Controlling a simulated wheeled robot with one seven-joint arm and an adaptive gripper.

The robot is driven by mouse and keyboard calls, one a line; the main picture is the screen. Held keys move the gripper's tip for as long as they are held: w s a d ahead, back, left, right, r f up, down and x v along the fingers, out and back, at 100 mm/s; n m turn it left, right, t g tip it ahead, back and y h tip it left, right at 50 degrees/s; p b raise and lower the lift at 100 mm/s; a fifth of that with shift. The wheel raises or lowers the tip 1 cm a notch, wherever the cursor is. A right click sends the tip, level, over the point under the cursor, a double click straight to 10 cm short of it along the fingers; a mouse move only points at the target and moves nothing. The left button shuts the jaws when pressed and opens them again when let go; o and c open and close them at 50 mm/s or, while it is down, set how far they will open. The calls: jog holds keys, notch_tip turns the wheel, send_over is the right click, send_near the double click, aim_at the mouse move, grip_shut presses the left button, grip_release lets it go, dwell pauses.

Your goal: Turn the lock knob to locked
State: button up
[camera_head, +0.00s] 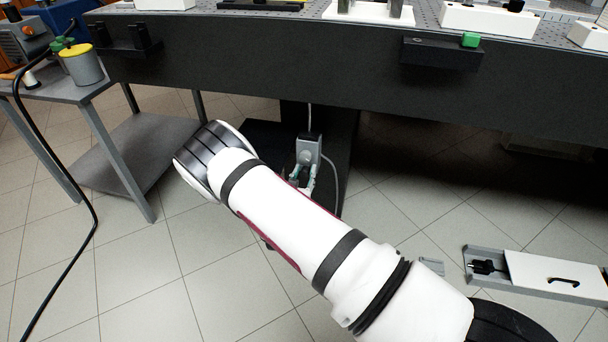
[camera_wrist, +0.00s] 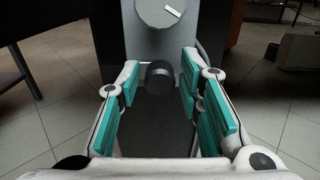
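A grey box (camera_head: 308,150) stands low under the dark table. In the wrist view, the grey box (camera_wrist: 133,40) has a round grey dial (camera_wrist: 150,14) with a white mark, cut by the top edge. Below the dial is a dark round knob (camera_wrist: 159,75). The frames do not label which one is the lock knob. My gripper (camera_wrist: 160,88) is open, its teal-padded fingers to either side of the dark knob in the picture, with gaps showing. I cannot tell how far the tips are from the box. In the head view my gripper (camera_head: 299,176) is partly hidden by my arm.
The dark optical table (camera_head: 250,45) overhangs the box. A grey side table (camera_head: 55,90) with a yellow-lidded can (camera_head: 83,68) stands at left, near a black hose (camera_head: 75,255). A grey tray (camera_head: 480,284) with a white panel lies at right. Tiled floor is open in front.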

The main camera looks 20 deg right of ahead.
grip_shut()
jog(key=shift+m, duration=0.4)
jog(key=m+p, duration=0.1)
jog(key=m, duration=0.2)
jog(key=shift+p, duration=0.4)
jog(key=m+p, duration=0.2)
jog(key=m, duration=0.2)
jog(key=shift+s+d+m, duration=0.1)
jog(key=shift+m, duration=0.2)
jog(key=m+p, duration=0.1)
jog(key=m, duration=0.3)
jog(key=shift+f+m+p, duration=0.1)
jog(key=shift+m+p, duration=0.2)
jog(key=m+p, duration=0.1)
jog(key=m, duration=0.3)
jog(key=shift+f+m+p, duration=0.15)
jog(key=shift+m+p, duration=0.2)
jog(key=shift+m, duration=0.05)
